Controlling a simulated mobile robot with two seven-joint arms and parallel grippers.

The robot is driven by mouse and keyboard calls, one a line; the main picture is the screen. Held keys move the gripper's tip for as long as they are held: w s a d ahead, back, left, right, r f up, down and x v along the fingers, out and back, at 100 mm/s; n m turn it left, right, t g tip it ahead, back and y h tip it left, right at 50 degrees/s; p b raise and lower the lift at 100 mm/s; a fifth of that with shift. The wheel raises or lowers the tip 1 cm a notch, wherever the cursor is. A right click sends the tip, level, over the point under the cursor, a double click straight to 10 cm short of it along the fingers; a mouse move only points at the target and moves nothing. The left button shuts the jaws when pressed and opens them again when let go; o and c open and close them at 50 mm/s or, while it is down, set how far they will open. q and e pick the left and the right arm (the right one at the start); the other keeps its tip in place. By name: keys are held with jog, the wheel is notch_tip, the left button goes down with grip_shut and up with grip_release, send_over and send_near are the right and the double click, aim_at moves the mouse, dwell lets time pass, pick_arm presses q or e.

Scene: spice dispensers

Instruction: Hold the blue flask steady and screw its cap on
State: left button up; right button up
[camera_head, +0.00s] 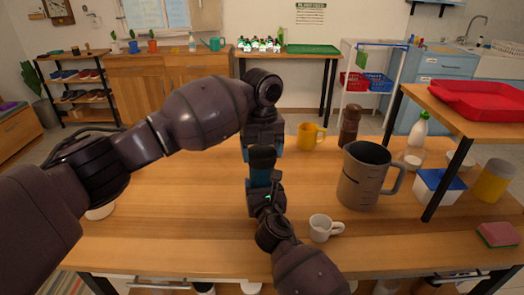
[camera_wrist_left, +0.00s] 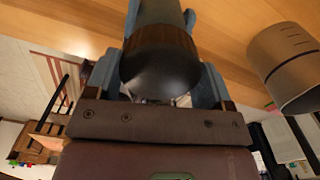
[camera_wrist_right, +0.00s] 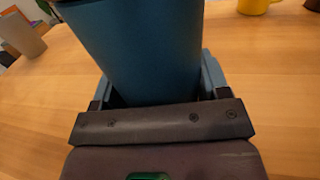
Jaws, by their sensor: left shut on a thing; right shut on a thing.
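The blue flask (camera_wrist_right: 140,50) stands between the fingers of my right gripper (camera_wrist_right: 155,85), which is shut on its body. In the head view the flask (camera_head: 261,178) shows only partly, in the middle of the table, between my two grippers. My left gripper (camera_wrist_left: 160,80) comes from above and is shut on the dark cap (camera_wrist_left: 160,62), which has a brown band. The cap is in line with the flask at its top end. Whether its thread is engaged or fully seated I cannot tell.
A grey pitcher (camera_head: 367,178), a white cup (camera_head: 320,228), a yellow mug (camera_head: 309,136) and a brown grinder (camera_head: 349,126) stand to the right on the table. A raised shelf with a red tray (camera_head: 485,101) is at the far right. The table's left side is mostly clear.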

pick_arm(q)
jog(key=m, duration=0.6)
jog(key=shift+r, duration=0.1)
jog(key=m, duration=0.6)
jog(key=o, duration=0.9)
jog(key=shift+r, duration=2.15)
jog(key=shift+c, duration=0.4)
